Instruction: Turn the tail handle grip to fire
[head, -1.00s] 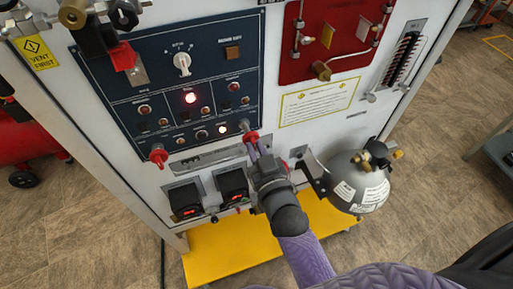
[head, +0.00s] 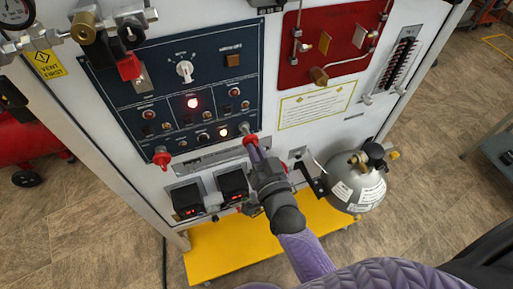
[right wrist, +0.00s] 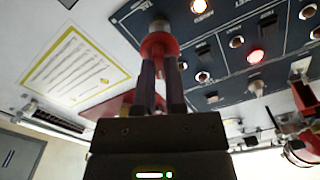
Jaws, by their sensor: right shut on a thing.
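A red-collared handle (head: 250,139) sits at the lower right corner of the dark blue control panel (head: 215,85). My left gripper is not in view.
A similar red knob (head: 161,157) is at the panel's lower left. Two small boxes with red displays (head: 233,183) sit below the panel. A grey cylinder (head: 354,187) stands right of my right arm. A yellow platform (head: 225,252) lies below.

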